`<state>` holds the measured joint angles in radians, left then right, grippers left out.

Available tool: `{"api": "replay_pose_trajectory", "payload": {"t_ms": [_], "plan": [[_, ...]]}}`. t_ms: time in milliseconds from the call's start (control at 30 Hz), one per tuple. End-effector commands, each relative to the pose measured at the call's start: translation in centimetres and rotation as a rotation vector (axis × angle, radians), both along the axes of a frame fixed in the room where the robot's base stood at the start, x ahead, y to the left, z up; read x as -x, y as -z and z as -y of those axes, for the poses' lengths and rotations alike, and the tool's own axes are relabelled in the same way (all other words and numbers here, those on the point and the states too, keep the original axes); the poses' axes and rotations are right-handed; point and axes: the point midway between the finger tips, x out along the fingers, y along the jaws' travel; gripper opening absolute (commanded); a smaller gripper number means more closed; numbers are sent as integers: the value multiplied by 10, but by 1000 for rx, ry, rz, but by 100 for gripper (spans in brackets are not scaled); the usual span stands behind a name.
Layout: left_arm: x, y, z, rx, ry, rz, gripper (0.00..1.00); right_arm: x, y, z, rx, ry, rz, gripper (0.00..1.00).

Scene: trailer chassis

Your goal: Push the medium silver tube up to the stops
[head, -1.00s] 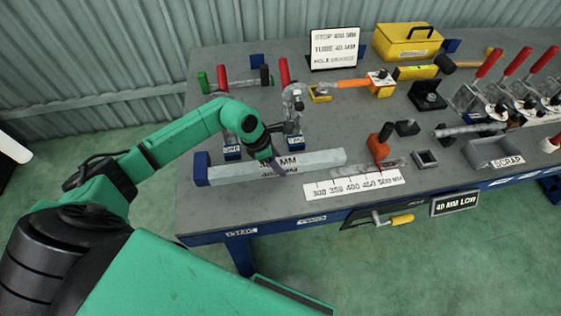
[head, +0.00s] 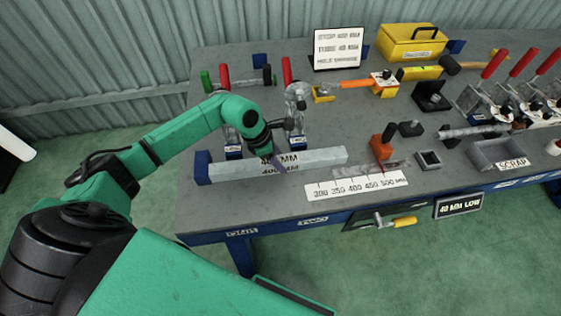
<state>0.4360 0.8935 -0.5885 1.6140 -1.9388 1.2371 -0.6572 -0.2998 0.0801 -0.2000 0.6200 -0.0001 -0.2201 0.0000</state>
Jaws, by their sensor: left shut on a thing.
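The medium silver tube (head: 322,156) is a long pale square bar lying along the front left of the bench, marked with a label reading 400 MM. Its left end is at a blue stop block (head: 202,167); I cannot tell whether they touch. My left gripper (head: 281,160) points down at the middle of the tube, over its label, and is shut on the tube. Its fingers partly hide the label. My right gripper is not in view.
Two red-handled clamps (head: 287,71) stand behind the tube. A white scale strip (head: 356,186) lies in front of its right end. A sign (head: 337,49) and yellow toolbox (head: 411,43) are at the back.

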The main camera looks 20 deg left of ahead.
Motion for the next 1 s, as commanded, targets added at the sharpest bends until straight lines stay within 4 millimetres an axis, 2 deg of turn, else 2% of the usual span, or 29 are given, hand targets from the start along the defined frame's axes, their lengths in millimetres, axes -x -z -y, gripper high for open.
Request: {"api": "replay_pose_trajectory", "payload": {"t_ms": [1000], "plan": [[-18,1,-16,-12,-2,2,0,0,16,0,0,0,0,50]]}}
